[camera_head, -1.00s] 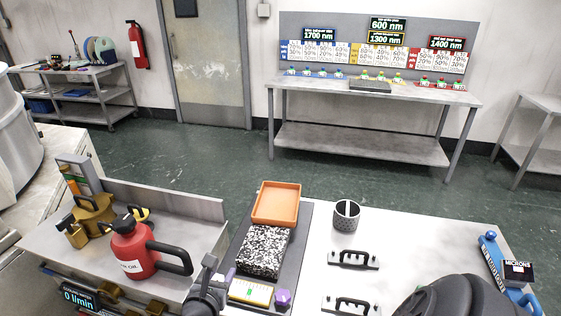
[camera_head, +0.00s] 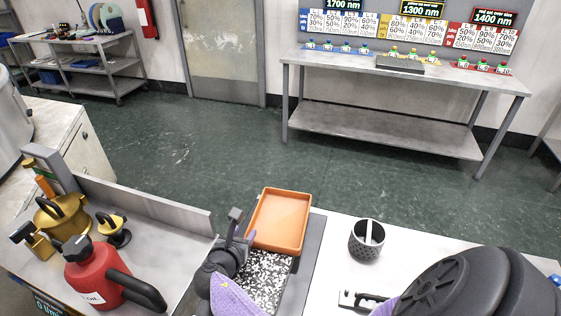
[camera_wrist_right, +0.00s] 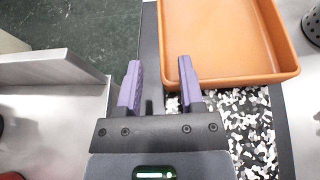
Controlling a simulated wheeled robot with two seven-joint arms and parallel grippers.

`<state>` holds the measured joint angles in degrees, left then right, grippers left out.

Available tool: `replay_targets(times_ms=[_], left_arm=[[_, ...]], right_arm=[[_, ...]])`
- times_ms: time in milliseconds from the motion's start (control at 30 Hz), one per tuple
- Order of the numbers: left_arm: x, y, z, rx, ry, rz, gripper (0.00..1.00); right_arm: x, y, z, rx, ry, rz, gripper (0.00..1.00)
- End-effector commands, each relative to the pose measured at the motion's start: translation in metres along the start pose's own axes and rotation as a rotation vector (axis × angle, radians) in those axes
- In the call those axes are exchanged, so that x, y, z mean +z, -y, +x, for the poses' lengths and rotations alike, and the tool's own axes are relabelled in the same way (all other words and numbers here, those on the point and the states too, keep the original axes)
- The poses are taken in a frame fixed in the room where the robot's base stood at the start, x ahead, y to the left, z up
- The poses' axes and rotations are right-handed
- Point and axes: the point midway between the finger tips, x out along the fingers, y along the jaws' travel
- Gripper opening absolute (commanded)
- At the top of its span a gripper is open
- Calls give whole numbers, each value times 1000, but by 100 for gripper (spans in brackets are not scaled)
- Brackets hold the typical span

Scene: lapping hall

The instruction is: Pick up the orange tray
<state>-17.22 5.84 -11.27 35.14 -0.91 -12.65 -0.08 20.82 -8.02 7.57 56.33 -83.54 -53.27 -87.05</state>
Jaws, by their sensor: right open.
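The orange tray (camera_head: 280,222) is a shallow rectangular tray with raised rims. It lies empty beyond a black-and-white speckled block (camera_head: 268,277). In the right wrist view the tray (camera_wrist_right: 220,40) fills the upper right. My right gripper (camera_head: 243,226) is open at the tray's near left corner in the head view. My left gripper is not in view.
A red oil can (camera_head: 97,275) and brass pots (camera_head: 62,218) stand left on a metal surface with a low wall (camera_head: 150,200). A perforated grey cup (camera_head: 367,240) stands right of the tray. A black-handled block (camera_head: 362,298) lies nearer. Floor beyond is clear.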

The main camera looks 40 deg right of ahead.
Motion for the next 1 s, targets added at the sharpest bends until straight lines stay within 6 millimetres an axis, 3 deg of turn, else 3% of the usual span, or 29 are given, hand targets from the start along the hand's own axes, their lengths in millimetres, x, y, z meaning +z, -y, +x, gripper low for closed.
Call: replay_targets(times_ms=[33, 200, 433, 667, 1000], left_arm=[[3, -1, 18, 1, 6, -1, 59], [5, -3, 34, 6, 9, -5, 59], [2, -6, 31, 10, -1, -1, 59], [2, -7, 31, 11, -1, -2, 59], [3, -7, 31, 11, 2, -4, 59]], right_arm=[[-9, 1, 16, -3, 1, 1, 49], [-6, 1, 42, -2, 0, 1, 49], [0, 1, 43, 0, 1, 0, 49], [-1, 1, 42, 0, 1, 0, 2], [-1, 1, 42, 0, 0, 0, 0]])
